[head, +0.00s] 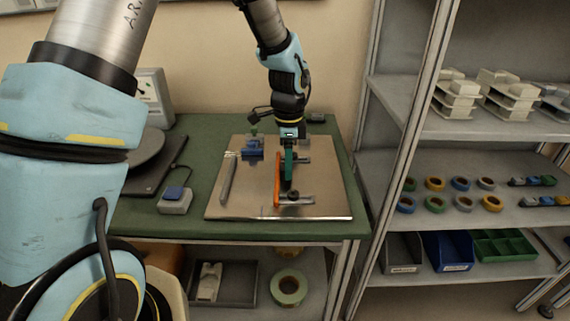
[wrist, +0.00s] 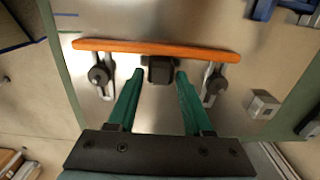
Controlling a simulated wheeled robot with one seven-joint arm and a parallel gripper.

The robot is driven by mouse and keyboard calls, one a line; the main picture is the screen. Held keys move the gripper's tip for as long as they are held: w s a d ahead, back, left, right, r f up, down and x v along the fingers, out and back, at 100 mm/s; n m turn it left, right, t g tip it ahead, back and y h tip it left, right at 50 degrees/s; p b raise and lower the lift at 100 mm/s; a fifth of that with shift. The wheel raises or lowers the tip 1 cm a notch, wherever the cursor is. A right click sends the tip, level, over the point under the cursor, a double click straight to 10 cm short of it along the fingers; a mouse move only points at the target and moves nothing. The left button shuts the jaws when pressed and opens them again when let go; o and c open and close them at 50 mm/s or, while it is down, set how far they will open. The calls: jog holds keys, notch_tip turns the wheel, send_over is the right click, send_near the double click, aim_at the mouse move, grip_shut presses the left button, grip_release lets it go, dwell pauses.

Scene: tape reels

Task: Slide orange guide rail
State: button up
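The orange guide rail (head: 278,180) stands on the metal plate (head: 240,206) toward its right part, running front to back in the head view. In the wrist view the orange rail (wrist: 150,48) lies across the top of the picture, with a slotted bracket and dark knob (wrist: 98,75) near its left end and another knob (wrist: 215,84) near its right end. A dark block (wrist: 160,69) sits against the rail's middle. My gripper (wrist: 154,75) has two green fingers, spread apart either side of the block and short of the rail. Nothing shows clamped between them.
A grey bar (head: 229,177) lies at the plate's left and a blue block (head: 252,152) behind. A small box with a blue top (head: 175,200) stands on the green table (head: 190,222). Shelves at right hold tape rolls and bins. The plate's middle is clear.

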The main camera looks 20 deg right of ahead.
jog(key=shift+o, duration=1.1)
jog(key=shift+a, duration=0.15)
jog(key=shift+w, duration=0.1)
notch_tip(320, 180, up, 11)
jog(key=b, duration=0.2)
jog(key=shift+f, duration=0.1)
jog(key=w+a+f+n, duration=0.1)
jog(key=a+n, duration=0.5)
jog(key=a, duration=0.4)
jog(key=w+a+f+n, duration=0.1)
jog(key=w+a+n, duration=0.1)
jog(key=a+n, duration=0.5)
jog(key=s+a+n, duration=0.3)
jog(key=a+n, duration=0.1)
jog(key=a, duration=0.4)
jog(key=s+a+f+n+t, duration=0.1)
jog(key=s+a+n, duration=0.2)
jog(key=a+n, duration=0.2)
jog(key=a, duration=0.3)
jog(key=shift+f+t, duration=0.2)
jog(key=shift+t, duration=0.1)
jog(key=shift+w, duration=0.1)
